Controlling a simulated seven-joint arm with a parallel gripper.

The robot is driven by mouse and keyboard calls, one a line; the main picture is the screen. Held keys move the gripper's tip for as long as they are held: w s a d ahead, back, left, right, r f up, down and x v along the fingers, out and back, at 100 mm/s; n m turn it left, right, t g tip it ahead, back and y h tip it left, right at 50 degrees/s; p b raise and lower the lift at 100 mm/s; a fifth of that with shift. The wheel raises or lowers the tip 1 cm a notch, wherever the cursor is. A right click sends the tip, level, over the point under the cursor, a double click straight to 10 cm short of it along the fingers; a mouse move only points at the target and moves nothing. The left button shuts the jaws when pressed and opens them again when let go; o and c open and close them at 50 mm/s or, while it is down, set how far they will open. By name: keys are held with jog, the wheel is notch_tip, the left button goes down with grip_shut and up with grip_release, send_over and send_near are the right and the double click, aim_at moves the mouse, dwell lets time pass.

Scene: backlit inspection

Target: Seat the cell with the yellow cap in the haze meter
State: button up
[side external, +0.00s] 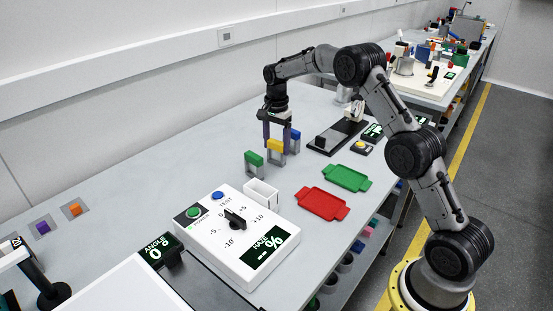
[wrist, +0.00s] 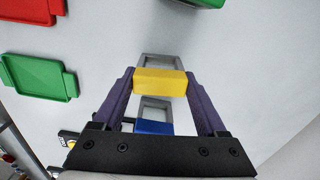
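The cell with the yellow cap (side external: 276,146) has a grey open frame and appears to stand upright on the bench. In the wrist view its yellow cap (wrist: 160,82) sits between my fingertips, with a purple finger against each end. My gripper (side external: 277,138) points down and looks shut on this cap. The haze meter (side external: 215,250) is a white box at the front, with a dark knob, buttons and a HAZE display. An open white holder (side external: 262,192) stands at its back right corner, apart from the cell.
A green-capped cell (side external: 253,159) stands left of the yellow one, and a blue-capped cell (side external: 294,136) stands close behind on the right. A red tray (side external: 322,203) and a green tray (side external: 347,178) lie to the right. The bench's left side is mostly clear.

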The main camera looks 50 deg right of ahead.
grip_shut()
jog(key=shift+r, duration=0.1)
